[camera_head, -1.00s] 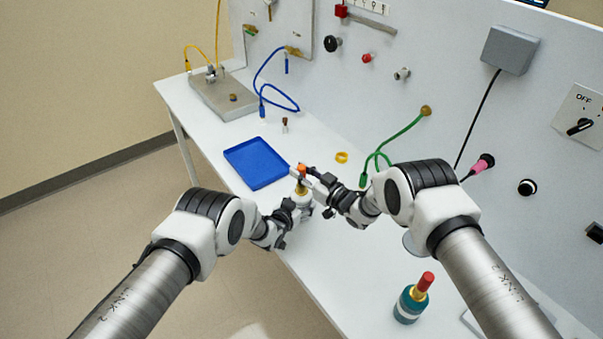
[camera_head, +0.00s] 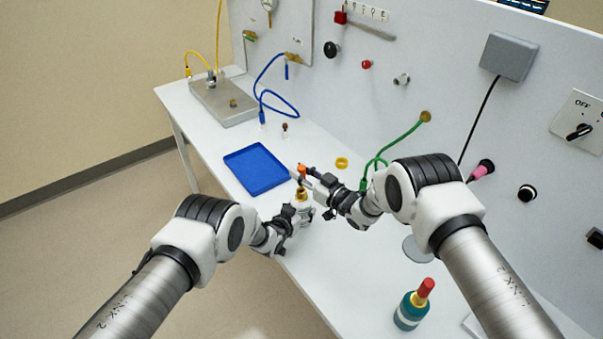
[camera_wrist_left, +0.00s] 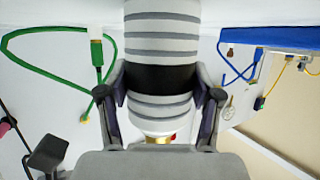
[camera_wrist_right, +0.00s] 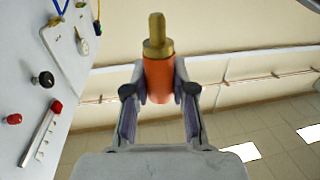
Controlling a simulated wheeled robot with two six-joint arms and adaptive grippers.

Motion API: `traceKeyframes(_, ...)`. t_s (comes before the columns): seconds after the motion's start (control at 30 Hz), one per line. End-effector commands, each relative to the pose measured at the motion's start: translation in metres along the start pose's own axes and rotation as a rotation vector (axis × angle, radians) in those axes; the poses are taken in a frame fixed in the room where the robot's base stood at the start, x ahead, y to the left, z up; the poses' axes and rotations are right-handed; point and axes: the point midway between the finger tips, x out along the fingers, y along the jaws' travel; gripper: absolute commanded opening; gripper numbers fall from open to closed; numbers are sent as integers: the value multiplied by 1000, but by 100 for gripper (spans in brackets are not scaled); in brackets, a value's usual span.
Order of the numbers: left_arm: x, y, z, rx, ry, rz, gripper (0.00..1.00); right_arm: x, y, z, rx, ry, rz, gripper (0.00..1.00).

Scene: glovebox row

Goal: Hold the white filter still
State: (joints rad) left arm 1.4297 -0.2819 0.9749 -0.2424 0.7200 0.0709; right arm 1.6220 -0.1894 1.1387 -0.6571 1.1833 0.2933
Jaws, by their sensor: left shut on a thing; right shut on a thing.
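The white filter (camera_head: 304,207) stands about upright near the table's front edge, with a brass top (camera_head: 302,194). In the left wrist view it is a ribbed white body with a black band (camera_wrist_left: 162,78). My left gripper (camera_head: 298,213) is shut on it from the left side. My right gripper (camera_head: 306,175) is shut on an orange cap (camera_head: 302,168) just above the filter. In the right wrist view the orange cap (camera_wrist_right: 159,78) has a brass stud (camera_wrist_right: 157,35) with its end free. The fingers partly hide the filter's body.
A teal bottle with a red top (camera_head: 412,305) stands near the front. A green cable (camera_head: 395,137) hangs from the back panel. Bare table lies between filter and bottle.

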Motion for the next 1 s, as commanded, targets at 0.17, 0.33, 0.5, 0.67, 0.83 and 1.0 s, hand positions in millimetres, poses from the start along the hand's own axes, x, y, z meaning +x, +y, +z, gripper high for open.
traceKeyframes(0.17, 0, 0, 2, 0, -4, 0, 19, 0, 0, -1, 0, 1, 0, 0)
traceKeyframes(0.33, 0, 0, 2, 0, -4, 0, 19, 0, 0, -11, -1, 1, 0, 0)
traceKeyframes(0.5, 0, 0, 2, 0, -4, 0, 19, 0, 0, -21, -1, 1, 0, 0)
traceKeyframes(0.67, 0, 0, 2, 0, -4, 0, 19, 0, 0, -30, -1, 1, 0, 0)
traceKeyframes(0.83, 0, 0, 2, 0, -4, 0, 19, 0, 0, -40, -1, 1, 0, 0)
traceKeyframes(1.0, 0, 0, 2, 0, -4, 0, 19, 0, 0, -49, 0, 1, 0, 0)
